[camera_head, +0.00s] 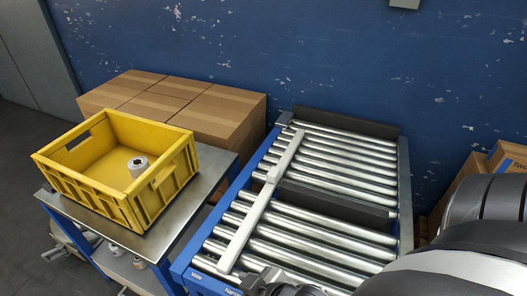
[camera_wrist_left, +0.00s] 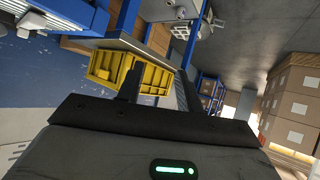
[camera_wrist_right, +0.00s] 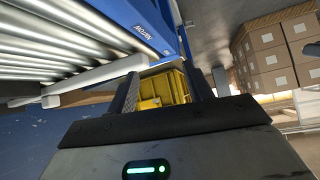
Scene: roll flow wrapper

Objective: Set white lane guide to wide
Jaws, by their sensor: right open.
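The white lane guide (camera_head: 255,212) is a long pale bar lying lengthwise over the conveyor rollers, toward their left side in the head view. Its near end is by the conveyor's blue front rail (camera_head: 205,283). In the right wrist view the guide (camera_wrist_right: 95,78) reaches toward the fingers. My right gripper (camera_wrist_right: 172,92) is open, close to the guide's near end; contact cannot be told. In the head view my right arm hides the front right of the conveyor. My left gripper (camera_wrist_left: 157,88) is open and empty, away from the guide and outside the head view.
A yellow crate (camera_head: 88,188) with a grey cylindrical part (camera_head: 138,166) stands on a metal-topped cart (camera_head: 205,170) left of the conveyor. Cardboard boxes (camera_head: 233,108) stand behind it. A black strip (camera_head: 335,205) crosses the rollers (camera_head: 340,165). A blue wall is behind.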

